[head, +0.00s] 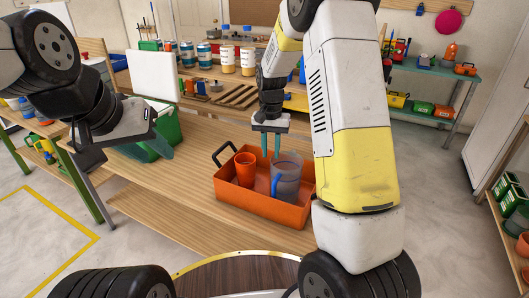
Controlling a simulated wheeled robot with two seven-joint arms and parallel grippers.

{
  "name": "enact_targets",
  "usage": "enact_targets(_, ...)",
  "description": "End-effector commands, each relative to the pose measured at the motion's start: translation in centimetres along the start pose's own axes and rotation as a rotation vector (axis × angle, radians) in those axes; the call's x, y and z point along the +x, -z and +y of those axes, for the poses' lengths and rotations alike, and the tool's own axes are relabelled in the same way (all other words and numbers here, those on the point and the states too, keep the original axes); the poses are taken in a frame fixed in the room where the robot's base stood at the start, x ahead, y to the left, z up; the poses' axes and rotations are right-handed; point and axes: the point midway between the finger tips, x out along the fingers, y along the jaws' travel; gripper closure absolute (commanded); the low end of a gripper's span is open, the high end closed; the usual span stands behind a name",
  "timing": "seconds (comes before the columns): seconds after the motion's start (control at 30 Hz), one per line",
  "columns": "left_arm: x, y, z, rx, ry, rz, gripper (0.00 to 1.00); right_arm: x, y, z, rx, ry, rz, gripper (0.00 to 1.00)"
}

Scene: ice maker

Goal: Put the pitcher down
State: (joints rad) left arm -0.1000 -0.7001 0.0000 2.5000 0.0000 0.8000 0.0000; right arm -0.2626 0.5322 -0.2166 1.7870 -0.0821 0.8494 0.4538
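The grey pitcher (288,177) with a blue handle stands upright in the right part of the orange tray (262,208) on the wooden bench. An orange cup (245,169) stands to its left in the same tray. My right gripper (270,153) points down just above and behind the pitcher's left rim. Its two teal fingers are apart with nothing visible between them; whether a fingertip touches the rim is unclear. My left gripper (150,150) is at the left, over the bench's left end, away from the tray. Its finger spacing is not clear.
A green container (165,135) stands behind my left gripper. The bench top left of the tray is clear. A teal shelf unit (437,72) stands at the back right.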

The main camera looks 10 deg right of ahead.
Motion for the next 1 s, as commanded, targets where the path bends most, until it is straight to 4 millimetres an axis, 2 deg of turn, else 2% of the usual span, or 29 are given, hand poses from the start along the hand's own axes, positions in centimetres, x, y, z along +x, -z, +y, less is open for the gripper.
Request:
enact_targets(0.17,0.0,0.0,0.0,0.000,0.000,0.000,0.64,-1.9,-0.3,0.2,-0.003,0.012,0.008,0.76)
enact_targets(0.27,0.0,0.0,0.0,0.000,0.000,0.000,0.64,-4.5,-1.4,0.9,-0.020,0.048,0.031,0.76)
enact_targets(0.37,0.0,0.0,0.0,0.000,0.000,0.000,0.64,-8.2,-3.4,2.0,-0.051,0.104,0.074,0.76)
enact_targets(0.5,0.0,0.0,0.0,0.000,0.000,0.000,0.64,-13.2,-7.6,4.0,-0.116,0.181,0.154,0.76)
enact_targets(0.7,0.0,0.0,0.0,0.000,0.000,0.000,0.64,-18.1,-14.3,6.8,-0.216,0.256,0.289,0.76)
enact_targets(0.9,0.0,0.0,0.0,0.000,0.000,0.000,0.64,-19.9,-20.6,9.0,-0.308,0.285,0.425,0.76)
enact_targets(1.0,0.0,0.0,0.0,0.000,0.000,0.000,0.64,-20.0,-22.6,9.7,-0.338,0.285,0.473,0.76)
